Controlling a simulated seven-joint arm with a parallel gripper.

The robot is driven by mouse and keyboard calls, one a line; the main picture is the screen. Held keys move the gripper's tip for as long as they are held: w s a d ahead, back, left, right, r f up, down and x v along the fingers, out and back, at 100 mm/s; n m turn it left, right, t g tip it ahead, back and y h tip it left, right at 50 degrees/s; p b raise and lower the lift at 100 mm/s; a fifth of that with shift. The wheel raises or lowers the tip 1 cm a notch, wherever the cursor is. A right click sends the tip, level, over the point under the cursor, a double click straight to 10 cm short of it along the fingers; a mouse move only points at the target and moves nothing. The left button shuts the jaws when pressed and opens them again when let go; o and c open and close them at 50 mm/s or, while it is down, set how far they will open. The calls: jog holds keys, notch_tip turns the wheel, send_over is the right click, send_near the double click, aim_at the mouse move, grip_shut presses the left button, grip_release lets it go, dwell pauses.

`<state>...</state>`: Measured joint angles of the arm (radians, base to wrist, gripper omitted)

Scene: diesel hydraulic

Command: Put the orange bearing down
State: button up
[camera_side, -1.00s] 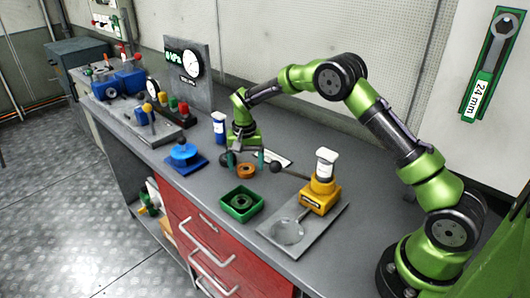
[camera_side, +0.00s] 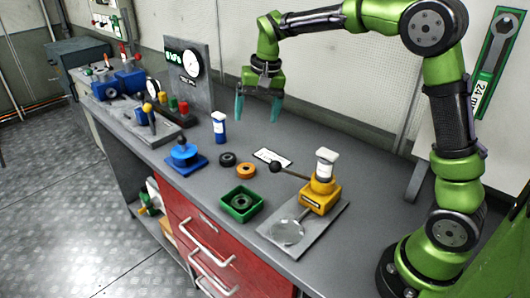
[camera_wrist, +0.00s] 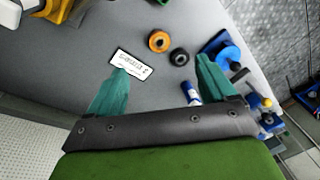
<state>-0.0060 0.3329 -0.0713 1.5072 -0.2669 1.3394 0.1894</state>
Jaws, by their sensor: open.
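The orange bearing (camera_side: 246,171) lies flat on the grey bench, beside a black bearing (camera_side: 228,159) on its left. In the wrist view the orange bearing (camera_wrist: 159,41) lies beyond my fingertips, with the black bearing (camera_wrist: 179,57) close to its lower right. My gripper (camera_side: 259,119) is raised above the bench, behind the bearings. Its teal fingers are spread wide with nothing between them; they also show in the wrist view (camera_wrist: 163,75).
A white label card (camera_side: 273,157) lies right of the bearings. A green tray (camera_side: 262,204) holding a dark ring, a yellow lever press (camera_side: 320,195), a blue fixture (camera_side: 184,158) and a blue-white bottle (camera_side: 219,127) stand around them. A gauge panel (camera_side: 188,75) stands at the back.

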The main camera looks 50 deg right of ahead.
jog(key=s+a+r+n+t, duration=0.25)
jog(key=s+r, duration=0.25)
jog(key=s, duration=0.6)
jog(key=s+a+f+n+t+y, duration=0.1)
jog(key=s+f+t, duration=0.1)
jog(key=s, duration=1)
jog(key=shift+s+a+f+t, duration=0.15)
jog(key=shift+a+f+t, duration=0.05)
jog(key=shift+a+t, duration=0.15)
